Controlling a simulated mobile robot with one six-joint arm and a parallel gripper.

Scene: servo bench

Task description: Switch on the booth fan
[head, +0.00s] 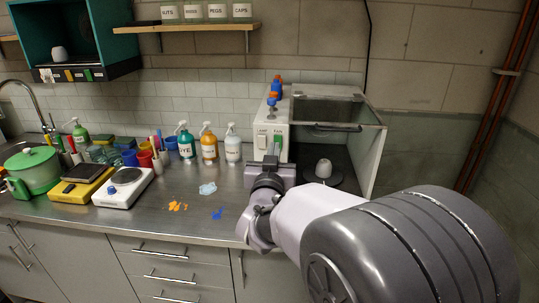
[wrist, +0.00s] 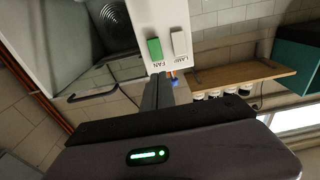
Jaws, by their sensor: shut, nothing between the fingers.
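The booth (head: 367,150) stands at the back right of the bench, with a pale switch panel (head: 283,112) on its left front. The panel carries a white switch labelled LAMP (head: 262,142) and a green switch labelled FAN (head: 278,140). In the wrist view, the green fan switch (wrist: 155,48) and white lamp switch (wrist: 179,43) appear side by side with upside-down labels. My gripper (head: 272,154) is shut and empty, just in front of the panel near the switches. In the wrist view its fingertips (wrist: 162,77) are close to the labels; I cannot tell whether they touch the panel.
A round fan grille (wrist: 115,14) shows inside the booth. Blue and orange items (head: 274,92) sit on the panel's top. Pump bottles (head: 208,146) and a white scale (head: 124,186) stand left. The bench front centre holds small splashes (head: 207,188).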

